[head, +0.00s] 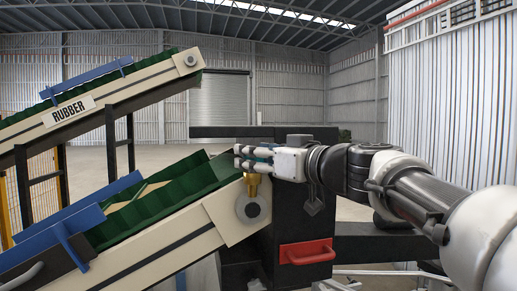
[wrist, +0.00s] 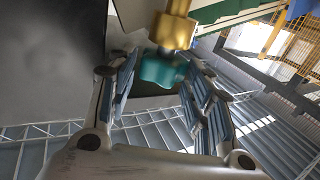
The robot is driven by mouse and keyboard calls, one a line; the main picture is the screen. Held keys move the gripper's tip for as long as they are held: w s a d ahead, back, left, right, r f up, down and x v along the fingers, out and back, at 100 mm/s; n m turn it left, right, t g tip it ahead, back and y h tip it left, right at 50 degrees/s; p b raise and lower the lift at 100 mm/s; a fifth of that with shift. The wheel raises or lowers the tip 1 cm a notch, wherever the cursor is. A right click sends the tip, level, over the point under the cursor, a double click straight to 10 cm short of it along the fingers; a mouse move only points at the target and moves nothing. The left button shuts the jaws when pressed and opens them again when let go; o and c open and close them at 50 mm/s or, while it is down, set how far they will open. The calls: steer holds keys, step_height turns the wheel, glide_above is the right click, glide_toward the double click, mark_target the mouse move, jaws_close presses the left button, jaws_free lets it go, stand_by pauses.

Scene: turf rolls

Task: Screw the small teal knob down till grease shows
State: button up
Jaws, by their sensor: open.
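The teal knob (wrist: 163,68) sits on the end of a brass fitting (wrist: 173,28) in the wrist view. My gripper (wrist: 161,62) is open, with one finger on each side of the knob; gaps show between pads and knob. In the head view my gripper (head: 245,155) lies level over the brass fitting (head: 252,186), beside the upper end of the lower green conveyor (head: 160,199). There the fingers mostly hide the knob.
A dark housing with a red handle (head: 306,252) stands below my gripper. A second conveyor marked RUBBER (head: 69,111) rises at upper left. Blue brackets (head: 70,225) cross the lower belt.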

stand_by(0.3)
steer(key=c, duration=0.8)
steer(key=shift+s+a+f+m+t+h+b, duration=0.15)
steer(key=shift+m+t+h+b, duration=0.2)
steer(key=shift+b, duration=0.25)
